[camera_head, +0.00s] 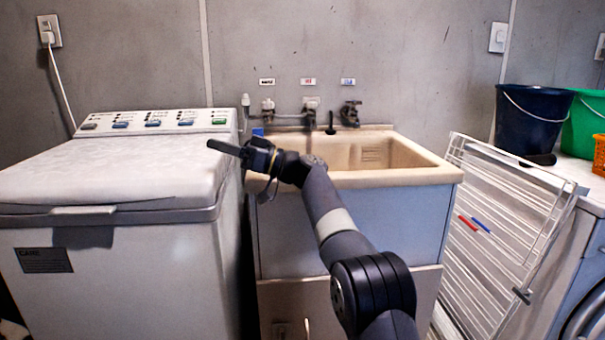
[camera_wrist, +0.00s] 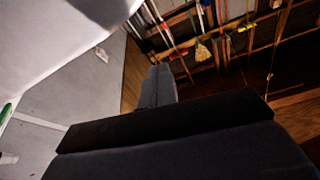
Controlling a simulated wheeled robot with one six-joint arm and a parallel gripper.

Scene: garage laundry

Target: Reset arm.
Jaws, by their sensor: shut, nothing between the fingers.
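My gripper (camera_head: 226,147) is at the end of my arm, raised in front of the sink and pointing left. Its fingertips are over the right edge of the white top-loading washer (camera_head: 100,175) in the head view. The gripper is shut and holds nothing. In the wrist view the dark gripper (camera_wrist: 158,85) reaches up the middle of the picture, with a wall and hanging tools beyond it.
A beige sink (camera_head: 420,175) with taps stands behind my arm. A white drying rack (camera_head: 500,240) leans at the right. A dark blue bucket (camera_head: 528,120) and a green bucket (camera_head: 583,125) stand behind it, beside an orange basket (camera_head: 599,155).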

